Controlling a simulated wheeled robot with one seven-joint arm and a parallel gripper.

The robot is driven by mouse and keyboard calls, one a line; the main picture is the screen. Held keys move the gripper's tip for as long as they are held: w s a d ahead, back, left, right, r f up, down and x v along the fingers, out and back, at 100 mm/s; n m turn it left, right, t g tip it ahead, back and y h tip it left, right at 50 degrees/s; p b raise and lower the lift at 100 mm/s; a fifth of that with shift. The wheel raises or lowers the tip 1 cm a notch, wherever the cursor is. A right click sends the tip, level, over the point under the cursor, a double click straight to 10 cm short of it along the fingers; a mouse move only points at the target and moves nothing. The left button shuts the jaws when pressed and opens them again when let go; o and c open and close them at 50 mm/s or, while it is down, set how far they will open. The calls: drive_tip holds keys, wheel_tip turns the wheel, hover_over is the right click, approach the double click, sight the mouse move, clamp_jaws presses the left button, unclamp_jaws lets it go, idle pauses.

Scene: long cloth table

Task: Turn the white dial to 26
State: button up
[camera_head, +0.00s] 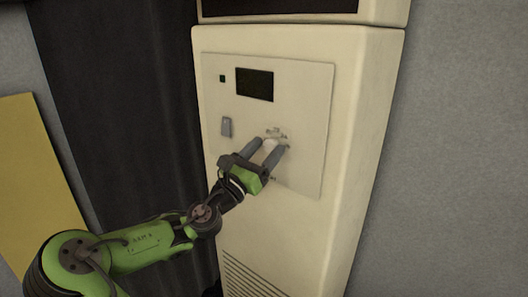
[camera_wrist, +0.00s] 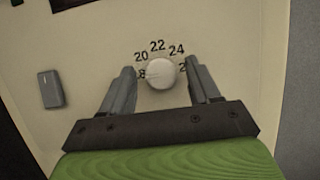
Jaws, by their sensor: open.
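The white dial (camera_wrist: 161,72) is a round knob on the cream front panel of a tall cabinet. Numbers 20, 22 and 24 show above it in the wrist view, with parts of others at its sides. A small mark on the dial's left side seems to point toward the partly hidden number ending in 8. My gripper (camera_wrist: 163,76) is open, with one finger on each side of the dial. A gap shows between each finger and the dial. In the head view the dial (camera_head: 270,144) is partly hidden behind my gripper (camera_head: 268,147).
A grey switch (camera_head: 227,127) sits left of the dial, and it also shows in the wrist view (camera_wrist: 50,89). A vent grille (camera_head: 255,278) lies below. A dark curtain (camera_head: 120,110) hangs left of the cabinet (camera_head: 350,130).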

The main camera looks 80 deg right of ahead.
drive_tip(key=c, duration=1)
